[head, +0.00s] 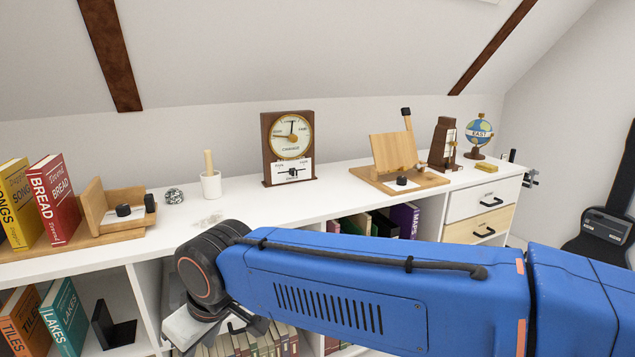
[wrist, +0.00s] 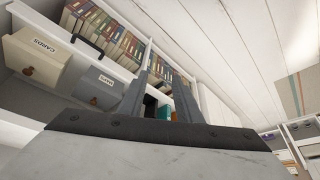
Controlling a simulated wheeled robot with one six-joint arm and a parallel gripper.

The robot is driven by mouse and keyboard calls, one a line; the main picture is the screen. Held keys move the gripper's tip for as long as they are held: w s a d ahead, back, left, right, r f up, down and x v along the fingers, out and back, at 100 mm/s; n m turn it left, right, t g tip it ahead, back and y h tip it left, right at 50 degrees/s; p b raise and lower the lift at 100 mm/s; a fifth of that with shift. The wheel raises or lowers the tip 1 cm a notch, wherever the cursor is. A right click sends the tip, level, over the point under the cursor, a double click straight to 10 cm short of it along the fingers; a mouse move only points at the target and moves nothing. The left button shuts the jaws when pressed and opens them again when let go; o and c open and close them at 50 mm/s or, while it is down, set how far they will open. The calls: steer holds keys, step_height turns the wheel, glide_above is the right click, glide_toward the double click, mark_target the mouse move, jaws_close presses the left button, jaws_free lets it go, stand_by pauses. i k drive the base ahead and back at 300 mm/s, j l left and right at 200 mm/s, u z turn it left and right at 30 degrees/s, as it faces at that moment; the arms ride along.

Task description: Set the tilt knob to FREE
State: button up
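A black knob (head: 402,180) sits on a white label plate on the base of a wooden stand (head: 391,148) with a tilted board, right of the middle of the desk top. A second black knob (head: 123,210) sits on a white plate in a wooden holder (head: 97,205) at the left. The lettering by both knobs is too small to read, so I cannot tell which is the tilt knob or its setting. My gripper (wrist: 160,95) is open and empty, its two fingers apart. In the head view it is low at the front of the shelf unit, partly hidden, away from both knobs.
A dial barometer (head: 290,150), a white pot (head: 211,184), a metronome (head: 443,145) and a globe (head: 479,134) stand on the white desk top (head: 250,215). Books (head: 52,198) stand at the left. My blue arm crosses in front of the shelves.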

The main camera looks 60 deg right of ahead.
mark_target(401, 181)
steer(key=z, duration=2.3)
